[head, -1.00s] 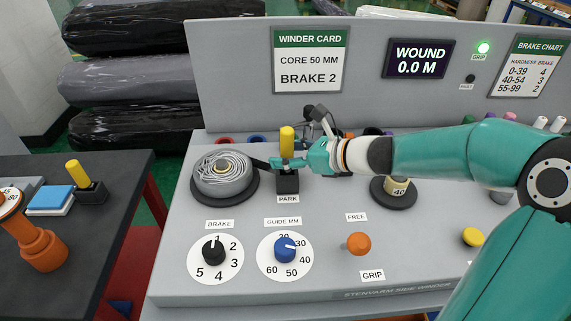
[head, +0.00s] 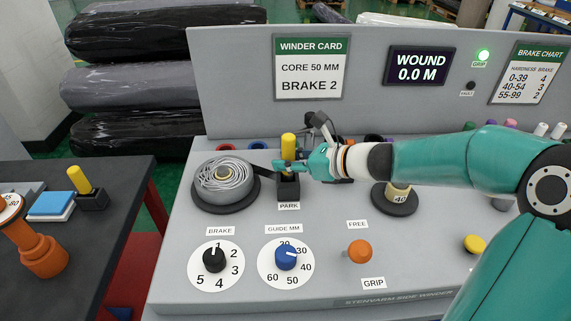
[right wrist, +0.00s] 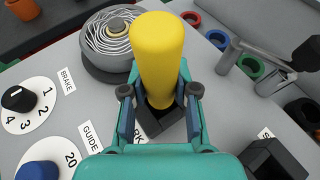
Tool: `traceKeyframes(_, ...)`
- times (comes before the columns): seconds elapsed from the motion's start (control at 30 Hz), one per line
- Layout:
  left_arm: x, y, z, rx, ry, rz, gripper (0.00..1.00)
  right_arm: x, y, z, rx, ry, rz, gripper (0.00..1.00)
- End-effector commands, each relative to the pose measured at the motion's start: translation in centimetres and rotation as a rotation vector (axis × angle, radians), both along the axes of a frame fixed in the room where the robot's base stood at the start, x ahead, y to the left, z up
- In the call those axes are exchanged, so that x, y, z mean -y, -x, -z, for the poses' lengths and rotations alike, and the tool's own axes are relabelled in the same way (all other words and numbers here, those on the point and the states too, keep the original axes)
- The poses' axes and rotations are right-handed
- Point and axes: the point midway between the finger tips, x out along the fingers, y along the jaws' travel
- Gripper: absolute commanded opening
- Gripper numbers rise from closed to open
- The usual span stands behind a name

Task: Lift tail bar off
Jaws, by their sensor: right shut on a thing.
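The tail bar has an upright yellow grip (head: 288,146), which also shows large in the right wrist view (right wrist: 158,55). Its foot is in the black block marked PARK (head: 289,188). My right gripper (head: 287,167) is shut around the lower part of the yellow grip, one finger on each side in the right wrist view (right wrist: 160,108). A dark strip runs from the grey wound roll (head: 224,176) to the block. The bar's lower end is hidden in the block and behind my fingers. My left gripper is not in view.
A second yellow grip (head: 79,179) stands in a black block on the dark left table (head: 120,200). In front are the BRAKE knob (head: 214,260), the blue GUIDE knob (head: 286,257) and an orange GRIP knob (head: 360,252). A grey panel (head: 230,85) rises behind.

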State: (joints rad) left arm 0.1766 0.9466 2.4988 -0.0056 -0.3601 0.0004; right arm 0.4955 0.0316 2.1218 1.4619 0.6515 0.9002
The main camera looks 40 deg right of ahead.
Motion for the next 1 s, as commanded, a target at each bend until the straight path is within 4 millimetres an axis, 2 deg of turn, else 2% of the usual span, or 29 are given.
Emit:
traceKeyframes(0.17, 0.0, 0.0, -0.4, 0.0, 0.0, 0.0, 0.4, 0.0, 0.0, -1.1, 0.004, 0.002, 0.0, 0.0)
traceKeyframes(0.37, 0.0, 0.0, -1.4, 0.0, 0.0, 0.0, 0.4, 0.1, 0.0, -3.6, 0.005, 0.002, 0.0, 0.0)
traceKeyframes(0.57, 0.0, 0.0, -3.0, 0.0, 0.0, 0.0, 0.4, 0.0, 0.0, -7.8, 0.007, 0.004, 0.0, 0.0)
traceKeyframes(0.83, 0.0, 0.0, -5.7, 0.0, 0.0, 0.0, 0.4, 0.1, 0.0, -14.9, 0.008, 0.003, 0.001, 0.0)
traceKeyframes(1.0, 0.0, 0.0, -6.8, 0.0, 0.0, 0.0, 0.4, 0.1, 0.0, -18.1, 0.005, 0.002, 0.001, 0.0)
